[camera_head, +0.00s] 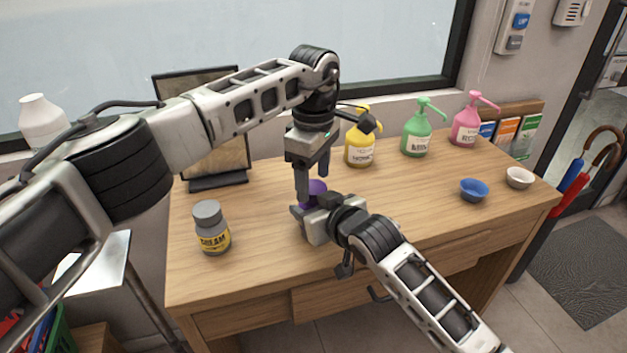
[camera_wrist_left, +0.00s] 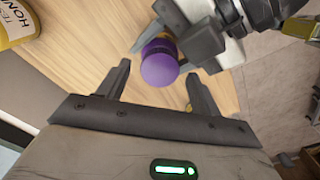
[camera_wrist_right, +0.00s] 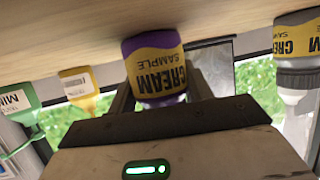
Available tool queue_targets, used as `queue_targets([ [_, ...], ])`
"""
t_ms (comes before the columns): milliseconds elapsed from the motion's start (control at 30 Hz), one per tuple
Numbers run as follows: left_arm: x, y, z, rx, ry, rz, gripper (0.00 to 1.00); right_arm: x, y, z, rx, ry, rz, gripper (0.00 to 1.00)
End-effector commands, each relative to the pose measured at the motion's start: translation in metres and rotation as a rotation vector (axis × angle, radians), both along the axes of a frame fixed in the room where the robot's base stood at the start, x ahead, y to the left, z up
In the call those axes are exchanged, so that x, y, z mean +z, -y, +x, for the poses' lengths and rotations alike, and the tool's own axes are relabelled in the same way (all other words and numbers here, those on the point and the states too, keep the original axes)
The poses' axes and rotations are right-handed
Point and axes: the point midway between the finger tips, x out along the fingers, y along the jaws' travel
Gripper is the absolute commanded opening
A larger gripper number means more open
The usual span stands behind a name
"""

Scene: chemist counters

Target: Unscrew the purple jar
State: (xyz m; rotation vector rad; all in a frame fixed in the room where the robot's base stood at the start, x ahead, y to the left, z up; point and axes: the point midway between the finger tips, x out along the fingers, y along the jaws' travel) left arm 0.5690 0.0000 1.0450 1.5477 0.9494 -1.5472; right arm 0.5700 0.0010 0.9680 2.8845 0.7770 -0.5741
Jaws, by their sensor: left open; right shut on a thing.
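The purple jar (camera_wrist_right: 154,58) has a yellow CREAM SAMPLE label and appears upside down in the right wrist view. My right gripper (camera_wrist_right: 162,85) is shut on it, with one finger on each side. In the head view my right gripper (camera_head: 306,212) hides most of the jar, and only its purple top (camera_head: 313,187) shows. My left gripper (camera_head: 313,182) points down over the jar, open. In the left wrist view the round purple lid (camera_wrist_left: 159,63) lies just beyond and between the tips of my open left gripper (camera_wrist_left: 157,80). I see no contact there.
A grey-lidded cream jar (camera_head: 212,230) stands at the left of the wooden desk (camera_head: 255,255). Yellow (camera_head: 360,145), green (camera_head: 417,137) and pink (camera_head: 466,125) pump bottles stand behind. Blue (camera_head: 473,190) and white (camera_head: 519,178) bowls sit at the right.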

Motion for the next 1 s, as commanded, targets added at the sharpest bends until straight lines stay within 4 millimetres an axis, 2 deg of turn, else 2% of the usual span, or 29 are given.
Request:
queue_targets([
  [100,0.019,0.0,0.001,0.0,0.003,-0.001,0.65,-0.001,0.0,0.0,-0.001,-0.001,-0.001,0.0],
  [200,0.029,0.0,0.0,0.0,0.001,0.0,0.65,-0.001,0.0,0.0,-0.001,-0.001,-0.001,0.0],
  [433,0.031,0.0,0.0,0.0,-0.001,0.0,0.65,-0.001,0.0,0.0,-0.001,-0.001,-0.001,0.0],
  [467,0.031,0.0,0.0,0.0,-0.001,0.0,0.65,-0.001,0.0,0.0,-0.001,-0.001,-0.001,0.59],
  [500,0.03,0.0,0.0,0.0,-0.001,0.0,0.65,-0.001,0.0,0.0,-0.001,-0.001,-0.001,0.7],
  [533,0.03,0.0,0.0,0.0,-0.001,0.0,0.65,-0.001,0.0,0.0,-0.001,-0.001,-0.001,0.76],
  [833,0.03,0.0,0.0,0.0,-0.001,0.0,0.65,0.0,0.001,-0.001,0.0,-0.001,-0.001,0.76],
  [1000,0.028,0.0,0.0,0.0,-0.001,0.0,0.65,0.004,0.008,-0.012,0.0,0.0,0.001,0.76],
])
